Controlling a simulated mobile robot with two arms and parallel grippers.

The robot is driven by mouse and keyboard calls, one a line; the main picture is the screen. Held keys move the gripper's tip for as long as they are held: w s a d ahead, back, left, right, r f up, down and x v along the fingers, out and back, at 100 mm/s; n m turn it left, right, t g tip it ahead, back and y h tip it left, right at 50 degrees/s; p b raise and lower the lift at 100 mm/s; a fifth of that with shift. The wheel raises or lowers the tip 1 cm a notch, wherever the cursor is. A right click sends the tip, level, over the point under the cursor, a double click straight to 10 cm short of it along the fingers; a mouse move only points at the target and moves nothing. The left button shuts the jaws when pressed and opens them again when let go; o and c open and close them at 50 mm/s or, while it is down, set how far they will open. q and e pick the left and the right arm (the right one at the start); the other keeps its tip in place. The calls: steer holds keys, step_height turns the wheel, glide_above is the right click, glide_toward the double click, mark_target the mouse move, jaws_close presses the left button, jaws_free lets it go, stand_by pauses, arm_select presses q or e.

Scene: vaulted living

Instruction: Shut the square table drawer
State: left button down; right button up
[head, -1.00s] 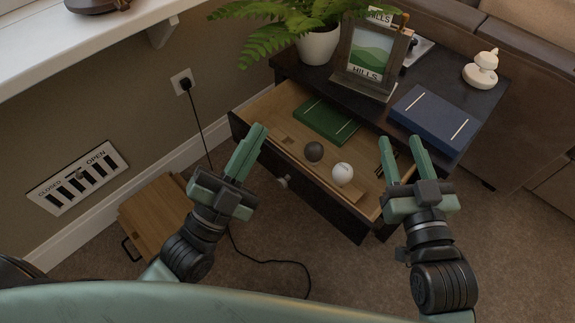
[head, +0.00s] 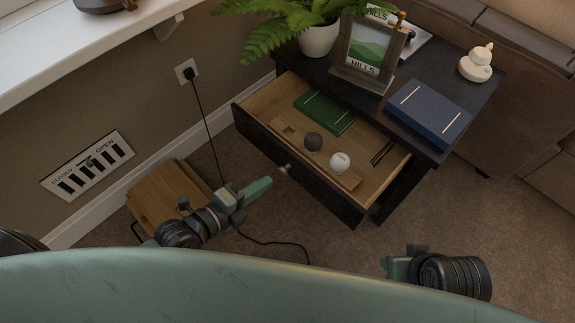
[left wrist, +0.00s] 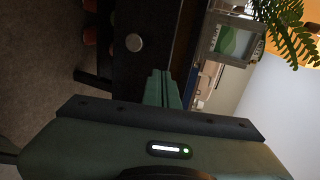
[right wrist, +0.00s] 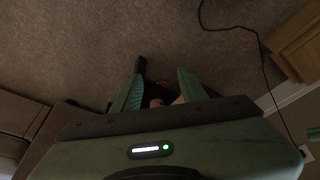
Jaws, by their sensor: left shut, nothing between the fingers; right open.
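The dark square table (head: 455,80) has its drawer (head: 300,170) pulled open toward me. The drawer holds a green book (head: 325,111), a dark ball (head: 313,141), a white ball (head: 340,162) and thin dark sticks (head: 382,152). The round knob (head: 284,170) is on the drawer front; it also shows in the left wrist view (left wrist: 134,42). My left gripper (head: 262,186) is shut and empty, just short of the drawer front near the knob. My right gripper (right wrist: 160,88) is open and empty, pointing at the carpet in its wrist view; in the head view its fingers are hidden.
On the tabletop stand a potted fern (head: 318,38), a picture frame (head: 367,50), a blue book (head: 428,112) and a white ornament (head: 477,63). A wooden box (head: 165,192) and a black cable (head: 262,243) lie on the carpet. A sofa is at right.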

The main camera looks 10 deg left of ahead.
mark_target(296, 160)
arm_select(q)
steer(key=x, duration=0.5)
steer(key=r+b+x, duration=0.1)
steer(key=x, duration=0.2)
steer(key=shift+w, duration=0.1)
steer(key=shift+w+d, duration=0.4)
steer(key=shift+w, duration=0.05)
arm_select(e)
steer(key=shift+w+a+f+t, duration=0.15)
steer(key=shift+w+t, duration=0.1)
steer(key=shift+w, duration=0.3)
steer(key=shift+w+a+r+t, duration=0.1)
steer(key=shift+w+a+t, duration=0.15)
steer(key=shift+w, duration=0.3)
steer(key=shift+w+a+f+t, duration=0.1)
steer(key=shift+w+t, duration=0.2)
steer(key=shift+w, duration=0.25)
